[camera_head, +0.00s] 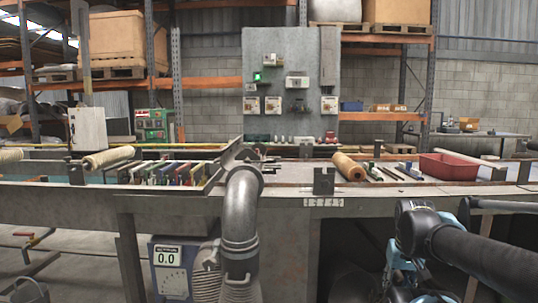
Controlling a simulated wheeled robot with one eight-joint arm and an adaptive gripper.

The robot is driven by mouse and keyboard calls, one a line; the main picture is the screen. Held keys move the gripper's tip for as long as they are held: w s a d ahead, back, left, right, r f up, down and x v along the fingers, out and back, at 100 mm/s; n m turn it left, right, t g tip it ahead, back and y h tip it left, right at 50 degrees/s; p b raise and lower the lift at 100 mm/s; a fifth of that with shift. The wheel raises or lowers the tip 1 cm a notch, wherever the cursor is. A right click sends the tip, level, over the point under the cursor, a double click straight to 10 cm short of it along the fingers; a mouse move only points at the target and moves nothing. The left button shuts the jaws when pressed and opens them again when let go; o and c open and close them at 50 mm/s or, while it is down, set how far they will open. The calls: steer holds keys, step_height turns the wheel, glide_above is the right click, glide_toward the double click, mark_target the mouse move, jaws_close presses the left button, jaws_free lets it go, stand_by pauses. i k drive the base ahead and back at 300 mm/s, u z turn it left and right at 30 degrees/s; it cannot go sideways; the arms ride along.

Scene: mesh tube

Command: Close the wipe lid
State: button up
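I cannot make out a wipe container or its lid with certainty in the head view. The long metal workbench (290,200) crosses the middle of the picture, with small items on it too small to tell apart. Dark and blue links of my own arm fill the lower right, in front of the bench. My gripper cannot be made out there, so its fingers and anything in them are not shown.
A thick grey pipe (241,210) rises before the bench, beside a box reading 0.0 (170,280). On the bench are a tray of coloured tools (165,173), an orange-brown roll (347,167) and a red bin (458,167). Shelving and a grey panel (290,85) stand behind.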

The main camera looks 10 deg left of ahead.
mark_target(227, 161)
steer(key=z, duration=2.35)
steer(key=k, duration=2.5)
steer(key=u, duration=2.25)
